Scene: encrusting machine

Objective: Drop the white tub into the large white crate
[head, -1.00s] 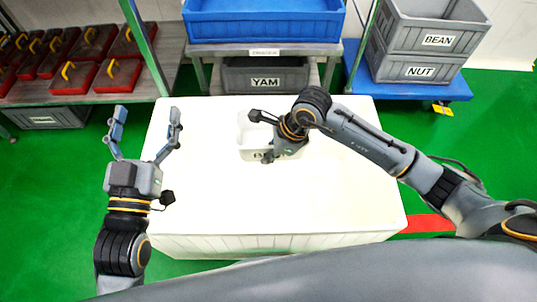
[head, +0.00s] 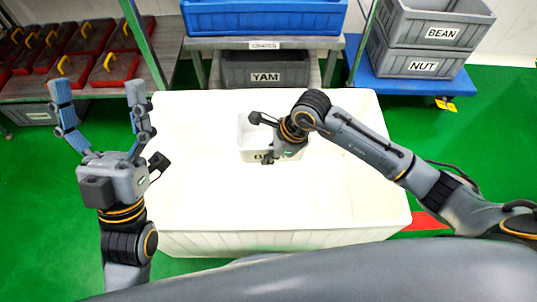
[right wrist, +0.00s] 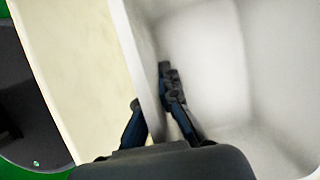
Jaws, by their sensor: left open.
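The small white tub (head: 255,128) shows in the head view above the large white crate (head: 190,243), near the middle of its far half. Its label is partly hidden. My right gripper (head: 268,158) is at the tub's near right side. In the right wrist view one finger is inside the tub (right wrist: 215,60) and one is outside, with the tub wall between them, so the right gripper (right wrist: 152,108) is shut on that wall. My left gripper (head: 96,92) is open and empty, left of the crate. The crate's interior looks empty.
Behind the crate stand a blue bin (head: 265,17) on a rack and a grey YAM bin (head: 265,70) below it. Grey BEAN (head: 437,30) and NUT (head: 423,66) bins are stacked at the right. Red boxes (head: 70,69) with yellow handles sit on the left shelf. Green floor lies around.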

